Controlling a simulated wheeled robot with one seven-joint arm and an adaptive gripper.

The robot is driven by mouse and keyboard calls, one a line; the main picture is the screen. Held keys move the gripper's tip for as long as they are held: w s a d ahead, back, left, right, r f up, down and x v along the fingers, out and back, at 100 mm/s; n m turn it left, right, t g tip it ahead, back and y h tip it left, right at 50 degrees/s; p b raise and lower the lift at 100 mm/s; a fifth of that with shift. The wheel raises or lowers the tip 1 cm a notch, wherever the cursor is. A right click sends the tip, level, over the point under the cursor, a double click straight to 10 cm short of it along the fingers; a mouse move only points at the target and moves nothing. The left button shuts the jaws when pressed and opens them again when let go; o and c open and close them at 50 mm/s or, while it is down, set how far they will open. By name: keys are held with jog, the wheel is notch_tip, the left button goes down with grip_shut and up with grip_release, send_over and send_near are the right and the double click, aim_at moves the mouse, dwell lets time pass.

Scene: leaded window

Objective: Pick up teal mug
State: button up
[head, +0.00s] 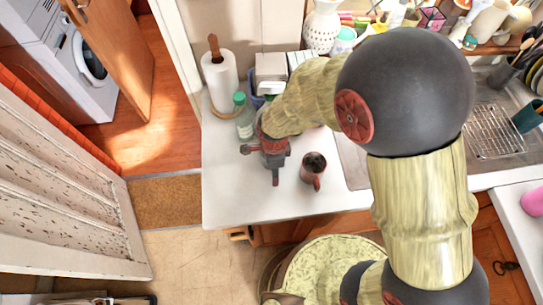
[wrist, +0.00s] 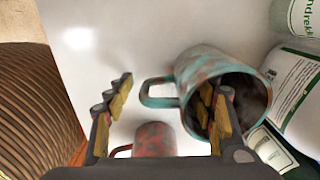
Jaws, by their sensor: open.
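The teal mug (wrist: 195,62), with rusty brown patches, shows in the wrist view with its dark mouth facing right and its handle toward the left. My gripper (wrist: 168,100) is open and empty, also seen in the head view (head: 275,172) above the white counter. Its right finger overlaps the mug's mouth; I cannot tell whether it is inside or only above. The handle shows between the two fingers. In the head view I cannot make out this mug near the gripper; my arm and gripper cover that area.
A reddish mug (head: 313,172) stands right of my gripper; it also shows in the wrist view (wrist: 155,137). A green-capped bottle (head: 243,118) and a paper towel roll (head: 220,80) stand behind left. The front of the counter (head: 235,205) is clear.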

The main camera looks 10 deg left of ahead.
jog(key=shift+c, duration=0.6)
grip_shut()
